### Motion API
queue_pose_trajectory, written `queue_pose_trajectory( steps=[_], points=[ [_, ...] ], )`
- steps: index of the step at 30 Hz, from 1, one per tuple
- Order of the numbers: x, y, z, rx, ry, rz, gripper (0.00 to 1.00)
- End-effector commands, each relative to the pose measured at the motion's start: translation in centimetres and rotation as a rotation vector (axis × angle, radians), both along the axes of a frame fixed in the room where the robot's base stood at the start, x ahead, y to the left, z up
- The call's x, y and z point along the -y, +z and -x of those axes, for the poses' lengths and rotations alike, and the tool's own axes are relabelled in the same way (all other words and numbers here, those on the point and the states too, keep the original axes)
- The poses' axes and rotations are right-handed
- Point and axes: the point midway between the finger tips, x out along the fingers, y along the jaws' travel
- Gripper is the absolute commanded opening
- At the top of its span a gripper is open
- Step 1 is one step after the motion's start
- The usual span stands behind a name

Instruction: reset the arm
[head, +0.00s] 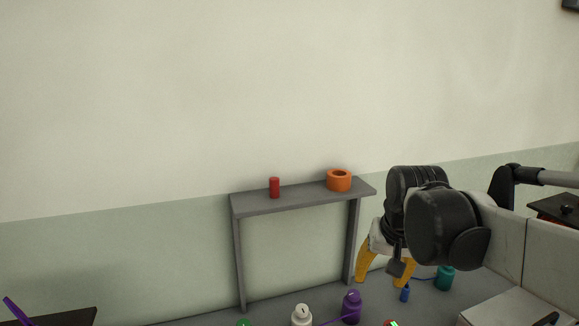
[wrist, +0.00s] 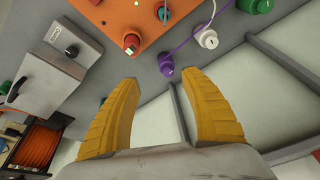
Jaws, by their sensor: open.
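My gripper (head: 385,268) has two yellow fingers and hangs at the end of my arm, right of the grey shelf in the head view. In the wrist view my gripper (wrist: 162,85) shows its two fingers spread apart, with nothing between them. The fingertips point toward a grey surface with an orange panel (wrist: 120,25), apart from both as far as I can tell.
A grey shelf (head: 290,202) against the wall holds a red cylinder (head: 274,187) and an orange ring (head: 339,180). Below are a white knob-like piece (head: 302,315), a purple one (head: 351,306) and a teal one (head: 445,278).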

Motion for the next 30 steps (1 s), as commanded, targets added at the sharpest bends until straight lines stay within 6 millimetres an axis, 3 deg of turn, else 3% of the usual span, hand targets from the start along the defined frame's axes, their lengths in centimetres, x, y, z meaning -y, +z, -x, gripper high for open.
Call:
queue_pose_trajectory(
  steps=[1, 6, 12, 18, 30],
  points=[
    [0.0, 0.0, 2.1, 0.03, 0.016, 0.006, 0.53],
    [0.0, -0.8, 8.0, 0.145, 0.078, 0.032, 0.53],
    [-0.1, -3.1, 12.9, 0.254, 0.135, 0.064, 0.53],
    [-0.1, -4.5, 14.7, 0.301, 0.16, 0.08, 0.53],
    [-0.1, -4.6, 14.7, 0.305, 0.162, 0.081, 0.53]
  ],
)
